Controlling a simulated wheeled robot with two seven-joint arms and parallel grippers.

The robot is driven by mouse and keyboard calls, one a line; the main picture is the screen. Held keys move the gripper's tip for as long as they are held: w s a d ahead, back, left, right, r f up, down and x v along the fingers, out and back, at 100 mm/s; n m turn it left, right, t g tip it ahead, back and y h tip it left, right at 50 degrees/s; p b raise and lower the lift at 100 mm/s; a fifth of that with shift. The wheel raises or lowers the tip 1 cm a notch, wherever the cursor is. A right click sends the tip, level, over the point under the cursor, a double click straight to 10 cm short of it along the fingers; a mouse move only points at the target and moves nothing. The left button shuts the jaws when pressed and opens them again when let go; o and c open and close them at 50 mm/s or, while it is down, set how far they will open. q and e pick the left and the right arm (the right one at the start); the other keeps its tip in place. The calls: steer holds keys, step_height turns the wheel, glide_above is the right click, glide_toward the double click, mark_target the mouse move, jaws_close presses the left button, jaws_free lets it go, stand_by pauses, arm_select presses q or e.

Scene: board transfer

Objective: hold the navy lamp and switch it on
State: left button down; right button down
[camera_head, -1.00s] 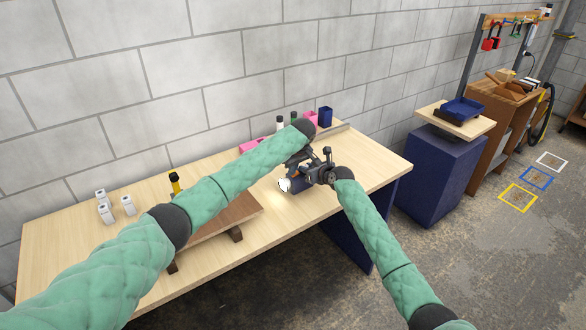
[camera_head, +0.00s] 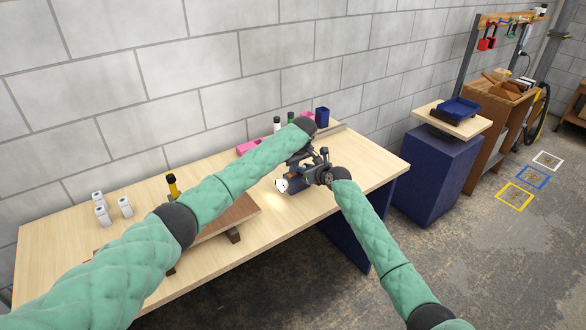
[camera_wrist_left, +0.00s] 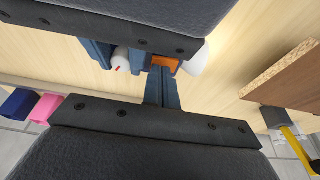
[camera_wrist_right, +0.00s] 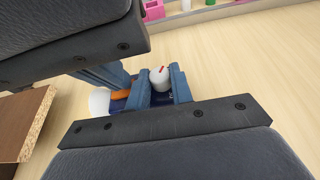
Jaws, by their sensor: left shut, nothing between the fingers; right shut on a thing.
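The navy lamp (camera_head: 297,188) is at the table's right part in the head view, partly covered by my grippers. Its white lens end (camera_head: 282,185) faces left, and the tabletop beside it looks brighter. In the right wrist view, a white knob (camera_wrist_right: 160,78) with a red mark and an orange part (camera_wrist_right: 121,94) show. My right gripper (camera_wrist_right: 161,88) is shut on the lamp, a finger on each side of its body. My left gripper (camera_wrist_left: 161,88) is shut and empty, its fingertips close to the orange part (camera_wrist_left: 165,64); I cannot tell whether they touch.
A brown board (camera_head: 222,216) on dark supports lies left of the lamp. Several white blocks (camera_head: 101,214) and a yellow-black item (camera_head: 173,186) stand farther left. A pink thing (camera_head: 248,146) and a navy cup (camera_head: 322,116) are at the back. The table's right end is clear.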

arm_select(q)
steer(key=shift+r, duration=0.1)
steer(key=a+v, duration=0.2)
steer(key=v, duration=1.1)
steer(key=shift+s+a+r, duration=0.25)
steer(key=shift+s+r, duration=0.05)
steer(key=shift+s, duration=0.1)
arm_select(e)
steer(key=c, duration=1.1)
jaws_free()
steer(key=shift+c, duration=0.2)
